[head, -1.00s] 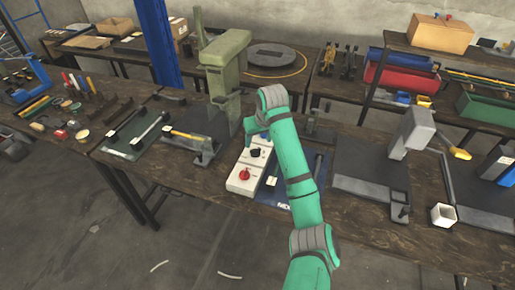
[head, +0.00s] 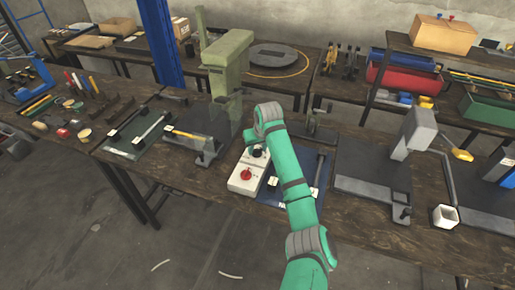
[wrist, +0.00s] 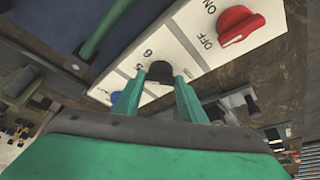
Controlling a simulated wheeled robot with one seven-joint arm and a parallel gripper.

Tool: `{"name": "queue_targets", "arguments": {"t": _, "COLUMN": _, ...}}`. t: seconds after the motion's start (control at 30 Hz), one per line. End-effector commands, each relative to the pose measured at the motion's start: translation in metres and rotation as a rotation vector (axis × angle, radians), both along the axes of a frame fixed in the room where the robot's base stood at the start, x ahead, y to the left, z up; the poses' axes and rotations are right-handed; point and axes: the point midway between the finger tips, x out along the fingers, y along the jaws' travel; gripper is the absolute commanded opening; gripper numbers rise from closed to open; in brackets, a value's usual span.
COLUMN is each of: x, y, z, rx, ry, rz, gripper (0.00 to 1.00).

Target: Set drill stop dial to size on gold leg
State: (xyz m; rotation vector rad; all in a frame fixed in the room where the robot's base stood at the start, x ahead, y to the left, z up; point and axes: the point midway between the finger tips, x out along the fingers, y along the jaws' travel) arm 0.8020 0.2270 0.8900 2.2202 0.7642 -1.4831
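A white control box (head: 243,179) on the bench carries a red switch (head: 246,174) and a black dial (head: 257,153). In the wrist view the black dial (wrist: 160,72) sits on the white panel beside the printed numbers 5 and 6. The red switch (wrist: 238,25) has ON and OFF marks. My gripper (wrist: 160,78) is at the dial, one green finger on each side. The fingers are apart; contact with the dial is not clear. In the head view my arm hides the fingertips. I cannot make out a gold leg.
An olive-green press (head: 227,70) stands behind the box. A blue mat (head: 270,193) lies to the box's right, partly under my arm. A grey press (head: 414,135) and a small white square cup (head: 445,216) are farther right. A blue part (wrist: 117,97) shows beside the dial.

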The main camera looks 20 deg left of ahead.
Motion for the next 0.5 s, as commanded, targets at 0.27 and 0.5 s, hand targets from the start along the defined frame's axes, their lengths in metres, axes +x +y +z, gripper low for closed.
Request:
{"name": "queue_targets", "arguments": {"t": 0.27, "x": -0.0005, "y": 0.0005, "z": 0.0001, "rx": 0.0, "ry": 0.0, "rz": -0.004, "gripper": 0.15}}
{"name": "queue_targets", "arguments": {"t": 0.5, "x": -0.0017, "y": 0.0026, "z": -0.0001, "rx": 0.002, "ry": 0.002, "rz": -0.071, "gripper": 0.15}}
